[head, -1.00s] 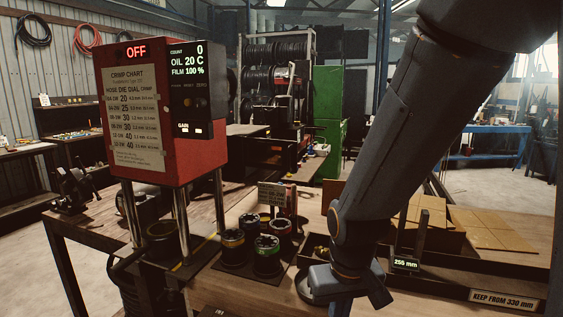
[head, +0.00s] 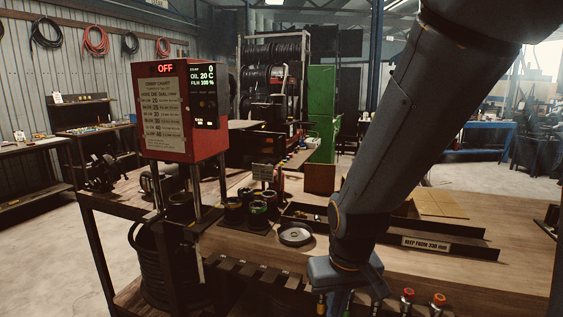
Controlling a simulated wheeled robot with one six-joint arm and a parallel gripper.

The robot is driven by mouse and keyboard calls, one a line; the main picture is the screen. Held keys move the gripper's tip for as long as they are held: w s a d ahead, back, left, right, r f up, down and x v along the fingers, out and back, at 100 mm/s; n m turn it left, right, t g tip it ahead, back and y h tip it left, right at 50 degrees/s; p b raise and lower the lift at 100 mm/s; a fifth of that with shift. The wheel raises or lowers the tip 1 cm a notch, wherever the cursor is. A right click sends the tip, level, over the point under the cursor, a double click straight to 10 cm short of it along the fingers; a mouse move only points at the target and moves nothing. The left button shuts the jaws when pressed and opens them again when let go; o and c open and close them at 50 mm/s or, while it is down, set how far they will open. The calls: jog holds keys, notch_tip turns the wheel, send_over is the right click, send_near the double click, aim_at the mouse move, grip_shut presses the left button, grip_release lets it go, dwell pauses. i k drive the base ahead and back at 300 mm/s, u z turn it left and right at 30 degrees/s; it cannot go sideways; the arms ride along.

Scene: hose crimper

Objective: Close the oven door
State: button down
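No oven or oven door shows in the head view. A red hose crimper (head: 205,148) stands on silver posts on the wooden bench (head: 440,275), its display reading OFF. My arm comes down from the upper right, and its wrist is low in the middle, in front of the bench. My gripper's fingers are not visible, so I cannot see whether they hold anything.
Several dark round dies (head: 258,216) stand beside the crimper, near a silver round dish (head: 295,234). A low dark tray (head: 310,212) is partly behind my arm. A green cabinet (head: 323,120) and hose reels (head: 272,80) stand behind. Open floor (head: 45,255) lies at left.

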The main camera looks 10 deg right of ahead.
aim_at(272, 145)
jog(key=z, duration=0.4)
jog(key=k, duration=0.2)
jog(key=u, duration=1.6)
jog(key=i, duration=0.7)
jog(key=u, duration=0.55)
jog(key=i, duration=0.7)
jog(key=z, duration=0.75)
jog(key=i, duration=0.7)
jog(key=z, duration=0.75)
